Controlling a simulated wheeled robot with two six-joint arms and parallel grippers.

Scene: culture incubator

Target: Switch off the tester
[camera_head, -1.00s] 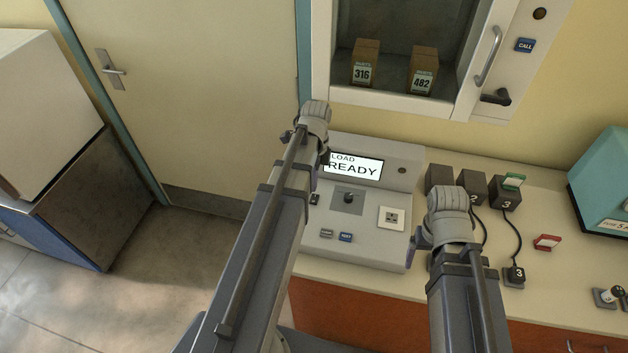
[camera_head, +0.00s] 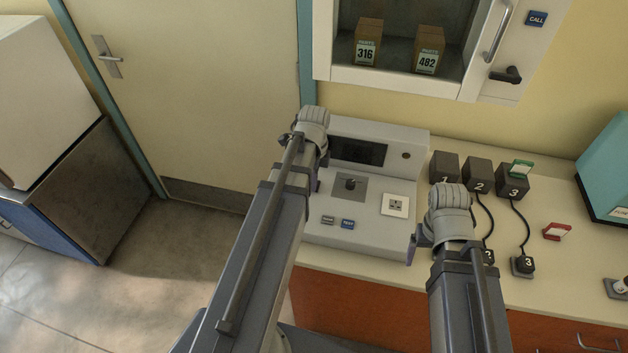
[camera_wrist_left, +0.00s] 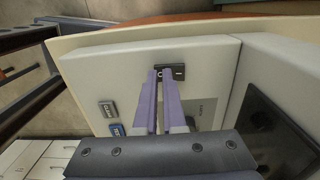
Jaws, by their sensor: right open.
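The tester (camera_head: 365,220) is a pale grey console on the counter, with a dark, blank screen (camera_head: 358,151), a knob (camera_head: 350,184), a socket (camera_head: 395,205) and two small buttons. In the left wrist view a black rocker switch (camera_wrist_left: 179,72) marked O and I sits on the tester's panel. My left gripper (camera_wrist_left: 161,72) has its purple fingertips at the O end of this switch; contact is unclear. A narrow gap shows between the fingers. In the head view my left arm hides the switch. My right gripper (camera_head: 416,244) is beside the tester's right front, largely hidden by its wrist.
Numbered black blocks (camera_head: 478,176) with cables stand right of the tester. A red-edged card (camera_head: 557,231) and a teal box (camera_head: 606,170) are further right. A cabinet with boxes 316 (camera_head: 367,42) and 482 (camera_head: 428,50) is on the wall behind.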

